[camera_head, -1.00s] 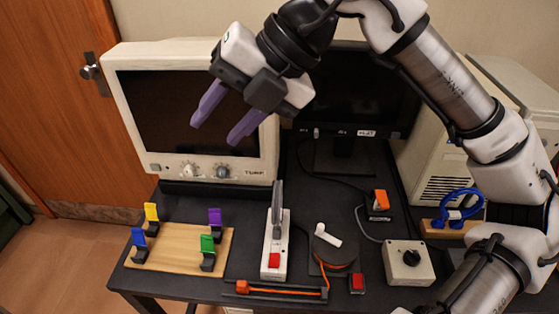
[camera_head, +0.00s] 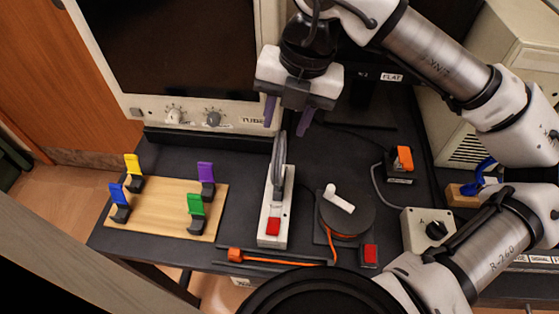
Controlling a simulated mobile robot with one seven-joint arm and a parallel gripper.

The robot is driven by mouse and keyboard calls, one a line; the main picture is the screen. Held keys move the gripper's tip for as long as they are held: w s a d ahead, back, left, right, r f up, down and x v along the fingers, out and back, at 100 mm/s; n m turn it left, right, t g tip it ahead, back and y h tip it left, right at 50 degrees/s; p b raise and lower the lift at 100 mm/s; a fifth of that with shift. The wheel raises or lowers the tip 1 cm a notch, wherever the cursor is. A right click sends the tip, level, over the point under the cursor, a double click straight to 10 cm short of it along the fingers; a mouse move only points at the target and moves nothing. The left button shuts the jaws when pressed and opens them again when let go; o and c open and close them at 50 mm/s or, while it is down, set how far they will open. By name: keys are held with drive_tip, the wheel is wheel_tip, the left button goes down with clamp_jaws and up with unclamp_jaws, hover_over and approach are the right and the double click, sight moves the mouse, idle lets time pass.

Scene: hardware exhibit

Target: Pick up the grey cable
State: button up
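A grey cable (camera_head: 374,186) lies on the black table at the right. It curves from beside a black block with an orange top (camera_head: 402,160) down to a pale box with a black knob (camera_head: 428,232). My gripper (camera_head: 287,115) points down with its purple fingers apart and nothing seen between them. It is left of the grey cable, above and behind the upright dark lever on the white base (camera_head: 273,225).
A wooden board (camera_head: 165,207) with several coloured clips is at the left. A dark round reel (camera_head: 348,212) with orange cord and a red button block (camera_head: 369,254) stand left of the knob box. A monitor (camera_head: 180,50) is behind.

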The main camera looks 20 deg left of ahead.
sight(281, 136)
drive_tip(key=shift+s+a+f+p, duration=0.1)
drive_tip(key=shift+a+f+p, duration=0.15)
drive_tip(key=shift+f, duration=0.65)
drive_tip(key=shift+s+a+f+p, duration=0.1)
drive_tip(key=shift+f+p, duration=0.15)
drive_tip(key=shift+f, duration=0.65)
drive_tip(key=shift+a+f+p, duration=0.2)
drive_tip(key=shift+f+p, duration=0.05)
drive_tip(key=shift+f, duration=0.65)
clamp_jaws()
